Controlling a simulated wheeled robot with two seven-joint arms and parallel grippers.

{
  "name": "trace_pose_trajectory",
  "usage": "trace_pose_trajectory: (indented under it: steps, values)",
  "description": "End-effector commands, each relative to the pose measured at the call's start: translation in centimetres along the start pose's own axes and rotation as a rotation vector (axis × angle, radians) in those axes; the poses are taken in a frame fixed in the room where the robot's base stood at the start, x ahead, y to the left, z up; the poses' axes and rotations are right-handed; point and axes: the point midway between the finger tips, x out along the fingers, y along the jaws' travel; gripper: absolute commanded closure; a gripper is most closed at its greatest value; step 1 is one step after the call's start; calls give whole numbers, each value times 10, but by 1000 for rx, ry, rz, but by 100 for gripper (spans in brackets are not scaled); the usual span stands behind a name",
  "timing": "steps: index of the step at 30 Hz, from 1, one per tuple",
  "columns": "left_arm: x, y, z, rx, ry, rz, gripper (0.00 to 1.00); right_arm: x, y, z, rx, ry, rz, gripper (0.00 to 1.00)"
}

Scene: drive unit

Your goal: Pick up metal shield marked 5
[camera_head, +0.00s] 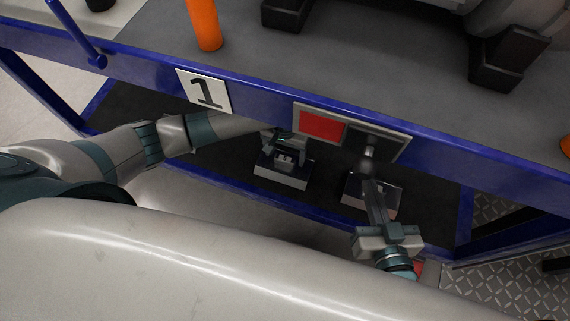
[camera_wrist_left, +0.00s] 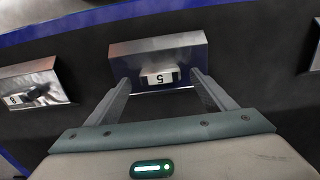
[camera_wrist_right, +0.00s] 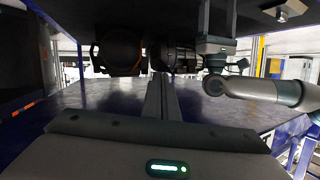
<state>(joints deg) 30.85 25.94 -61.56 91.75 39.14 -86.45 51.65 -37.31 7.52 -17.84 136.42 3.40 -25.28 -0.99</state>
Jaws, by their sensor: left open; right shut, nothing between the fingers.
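In the head view a metal shield (camera_head: 282,178) sits on the dark lower shelf, just below my left gripper (camera_head: 284,140). My left gripper is open.
Another metal shield (camera_head: 388,196) stands to the right, partly behind my right gripper. The left wrist view shows a labelled shield (camera_wrist_left: 40,78) at left and a metal edge at far right. The blue rack beam (camera_head: 270,103) with a "1" sign (camera_head: 204,92) overhangs the shelf.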

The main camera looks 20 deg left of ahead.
Motion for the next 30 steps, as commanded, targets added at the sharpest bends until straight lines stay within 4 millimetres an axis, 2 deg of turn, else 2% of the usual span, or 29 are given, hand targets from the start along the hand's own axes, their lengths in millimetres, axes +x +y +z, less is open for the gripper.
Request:
trace_pose_trajectory:
  steps: [3, 9, 23, 26, 30]
  values:
    - [13, 0, 0, 0, 0, -1, 23, 1, -4, -10, -6, 67, -7, 100]
    - [20, 0, 0, 0, 1, -1, 23, 0, -7, -22, -10, 125, -13, 100]
    - [19, 0, 0, 0, 1, 0, 23, 0, -7, -23, -10, 129, -13, 100]
    - [19, 0, 0, 0, 1, 0, 43, 0, -7, -23, -10, 129, -13, 100]
    - [19, 0, 0, 0, 1, 0, 76, 0, -8, -23, -10, 129, -13, 100]
